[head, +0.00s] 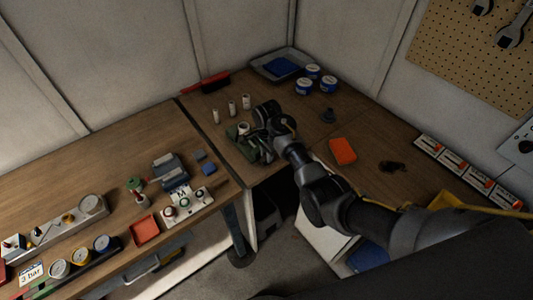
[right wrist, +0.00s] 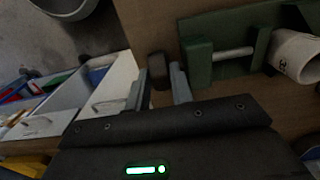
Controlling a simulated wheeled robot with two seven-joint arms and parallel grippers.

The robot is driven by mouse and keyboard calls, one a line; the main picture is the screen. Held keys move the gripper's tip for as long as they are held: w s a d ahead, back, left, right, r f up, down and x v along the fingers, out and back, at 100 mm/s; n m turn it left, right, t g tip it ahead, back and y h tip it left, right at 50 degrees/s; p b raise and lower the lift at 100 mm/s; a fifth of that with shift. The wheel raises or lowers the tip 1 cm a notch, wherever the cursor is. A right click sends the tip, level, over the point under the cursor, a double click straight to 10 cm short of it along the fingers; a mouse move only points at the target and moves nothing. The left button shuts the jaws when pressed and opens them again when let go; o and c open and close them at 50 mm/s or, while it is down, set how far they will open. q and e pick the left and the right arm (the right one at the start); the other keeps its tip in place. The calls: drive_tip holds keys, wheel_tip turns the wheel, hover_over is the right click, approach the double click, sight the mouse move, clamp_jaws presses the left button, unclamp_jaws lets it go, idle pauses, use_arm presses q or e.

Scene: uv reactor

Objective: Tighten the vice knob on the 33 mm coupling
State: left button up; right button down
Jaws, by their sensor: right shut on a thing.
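The green vice (head: 262,155) sits on the corner of the wooden bench, and it also shows in the right wrist view (right wrist: 199,64). A white coupling (right wrist: 297,56) lies at its jaw, and in the head view (head: 243,128) it shows as a small pale cylinder. A metal screw (right wrist: 232,53) runs between the vice's green blocks. The dark vice knob (right wrist: 158,68) stands at the vice's outer end. My right gripper (right wrist: 161,80) is shut on the knob, one finger on each side. My right arm hides part of the vice in the head view. My left gripper is not in view.
Several pale cylinders (head: 231,107) stand behind the vice. Blue-and-white tins (head: 304,86) and a grey tray (head: 259,66) are at the back. An orange-red box (head: 342,151) lies right of my arm. A red tray (head: 145,230) and gauges (head: 59,268) are on the left bench.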

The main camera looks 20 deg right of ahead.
drive_tip(key=shift+d+y, duration=0.1)
drive_tip(key=shift+y, duration=0.2)
